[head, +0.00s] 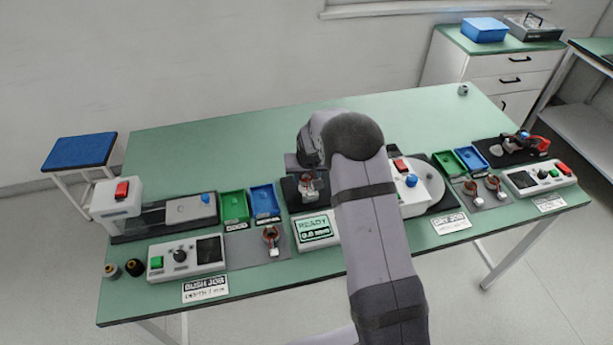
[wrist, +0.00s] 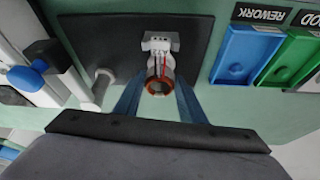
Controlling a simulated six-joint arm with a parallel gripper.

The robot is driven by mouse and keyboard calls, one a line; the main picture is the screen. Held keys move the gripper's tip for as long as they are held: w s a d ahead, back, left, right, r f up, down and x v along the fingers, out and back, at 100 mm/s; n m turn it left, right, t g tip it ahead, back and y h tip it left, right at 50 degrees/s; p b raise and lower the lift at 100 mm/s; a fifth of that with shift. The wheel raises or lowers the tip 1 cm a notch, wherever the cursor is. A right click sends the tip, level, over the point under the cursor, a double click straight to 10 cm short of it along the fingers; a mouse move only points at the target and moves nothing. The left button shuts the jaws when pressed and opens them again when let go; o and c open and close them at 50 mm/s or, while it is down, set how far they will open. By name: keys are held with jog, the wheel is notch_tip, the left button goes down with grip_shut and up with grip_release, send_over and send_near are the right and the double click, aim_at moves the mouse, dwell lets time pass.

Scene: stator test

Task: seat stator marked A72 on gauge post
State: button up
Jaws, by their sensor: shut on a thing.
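My gripper (wrist: 158,92) has its two blue fingers on either side of a stator (wrist: 160,86) and is shut on it. The stator shows a copper-coloured ring, a white connector block and red wires in the wrist view. In the head view the stator (head: 308,184) is partly hidden by my gripper (head: 306,168). It is over a dark plate (wrist: 82,28). No A72 mark is legible. A short grey post (wrist: 103,76) stands on the plate left of the stator in the wrist view, apart from it. Whether anything is inside the ring cannot be told.
A display (head: 315,229) reads READY. Blue (head: 264,199) and green (head: 234,206) trays lie left of the dark plate in the head view. Another stator (head: 270,236) lies on a grey mat, and two more are at right. A machine (head: 408,188) stands close right of my arm.

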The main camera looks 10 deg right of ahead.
jog(key=shift+f+b, duration=0.4)
jog(key=shift+f, duration=0.1)
dwell(0.5)
jog(key=o, duration=1.2)
jog(key=shift+o, duration=0.2)
jog(key=shift+b+v, duration=1.1)
jog(key=shift+v, duration=2.6)
jog(key=s+a+g, duration=0.1)
jog(key=s+g, duration=0.1)
jog(key=s, duration=1.4)
jog(key=s+a+r+n+g, duration=0.1)
jog(key=s+g, duration=0.1)
jog(key=s, duration=1.5)
jog(key=shift+s+a+r+n+g+y, duration=0.15)
jog(key=shift+a+r+n+g+y, duration=0.1)
jog(key=shift+r+n+g+y, duration=0.1)
